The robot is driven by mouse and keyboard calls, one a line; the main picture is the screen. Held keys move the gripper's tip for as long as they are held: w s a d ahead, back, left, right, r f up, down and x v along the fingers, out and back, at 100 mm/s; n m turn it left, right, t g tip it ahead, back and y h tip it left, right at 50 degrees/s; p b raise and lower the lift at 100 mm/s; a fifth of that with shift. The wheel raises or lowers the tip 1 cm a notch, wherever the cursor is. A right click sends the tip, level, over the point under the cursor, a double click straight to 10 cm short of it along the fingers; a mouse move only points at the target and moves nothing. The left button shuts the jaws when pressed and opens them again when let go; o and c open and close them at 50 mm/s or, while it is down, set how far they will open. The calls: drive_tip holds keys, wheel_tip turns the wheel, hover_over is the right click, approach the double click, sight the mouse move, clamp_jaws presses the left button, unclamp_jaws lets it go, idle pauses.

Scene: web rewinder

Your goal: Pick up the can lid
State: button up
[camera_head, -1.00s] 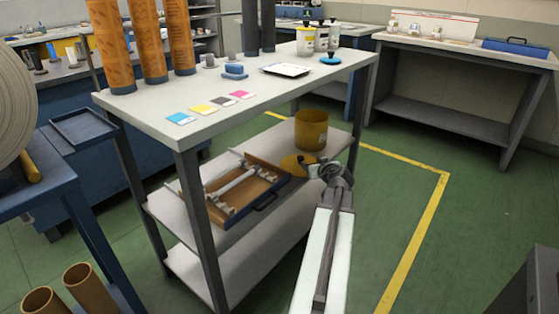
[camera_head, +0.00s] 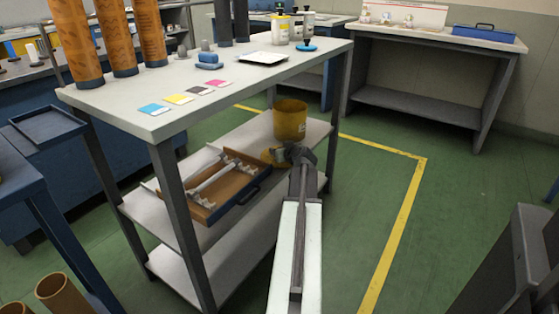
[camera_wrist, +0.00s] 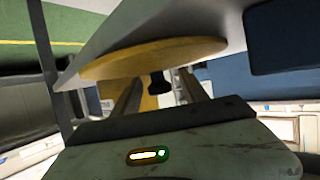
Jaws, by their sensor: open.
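The can lid is a flat yellow disc on the middle shelf of the grey cart. In the head view only its left edge (camera_head: 266,156) shows, with my gripper (camera_head: 284,152) hiding the rest. In the wrist view the lid (camera_wrist: 150,58) lies across the picture just beyond the fingertips of my gripper (camera_wrist: 160,82). The two fingers stand apart with nothing held between them. I cannot tell whether they touch the lid. The open yellow can (camera_head: 291,120) stands upright just behind the lid.
A wooden tray with a blue front (camera_head: 240,192) and white parts lies on the same shelf, left of the lid. The cart's top (camera_head: 120,98) overhangs the shelf and carries cards, rolls and bottles. Green floor (camera_head: 385,165) is open to the right.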

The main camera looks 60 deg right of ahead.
clamp_jaws()
